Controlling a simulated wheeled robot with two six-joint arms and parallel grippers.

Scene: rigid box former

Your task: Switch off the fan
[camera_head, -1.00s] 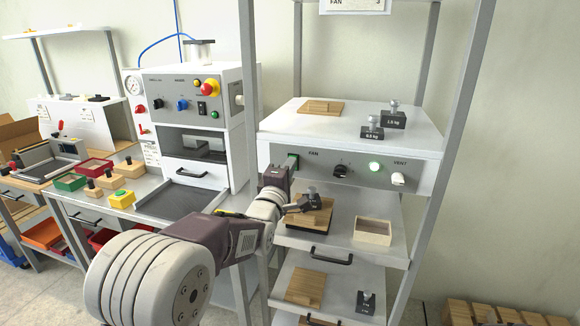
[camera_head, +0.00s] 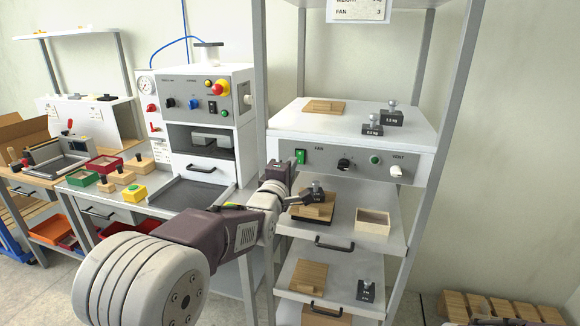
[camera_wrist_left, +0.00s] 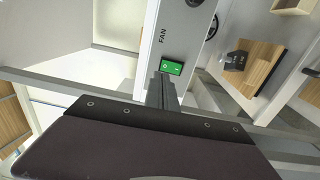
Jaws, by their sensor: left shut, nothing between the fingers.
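The fan switch (camera_head: 300,156) is a green rocker at the left end of the grey panel, beside the word FAN. It also shows in the left wrist view (camera_wrist_left: 172,68), with a ring mark and a bar mark on its face. A round green lamp (camera_head: 375,160) on the panel looks dark. My right gripper is not in view.
A black knob (camera_head: 345,164) and a white VENT knob (camera_head: 395,171) are on the same panel. Below it, a shelf holds a weight (camera_head: 315,186) on a wooden board and an open box (camera_head: 373,221). A rack post (camera_head: 262,80) stands close to my left arm.

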